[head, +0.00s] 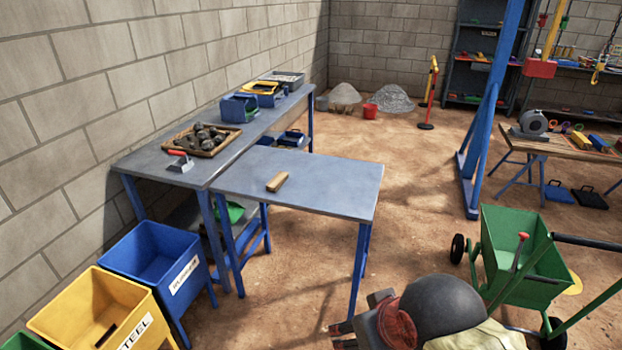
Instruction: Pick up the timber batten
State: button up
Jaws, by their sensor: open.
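The timber batten (277,182) is a short, light-brown wooden piece. It lies flat and slightly angled on the grey top of the blue-legged side table (335,192), left of the top's middle. Nothing touches or covers it. My gripper (342,335) shows only partly at the bottom of the head view, beside the dark and red parts of my arm. It is open, with nothing seen between its fingers. It is low in front of the table and well apart from the batten.
A long bench (155,160) along the wall holds a stone tray (222,150), a red-handled trowel (180,163) and blue bins. Blue (150,262) and yellow (60,305) bins stand at left. A green cart (510,240) stands right. The tabletop around the batten is clear.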

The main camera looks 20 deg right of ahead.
aim_at(280, 178)
jog(key=i+j, duration=0.75)
jog(key=j, duration=0.2)
jog(key=z, duration=0.4)
jog(key=i+j+z, duration=0.1)
jog(key=z, duration=0.3)
jog(key=j+z, duration=0.2)
jog(key=z, duration=0.2)
jog(key=j+z, duration=0.1)
jog(key=z, duration=0.3)
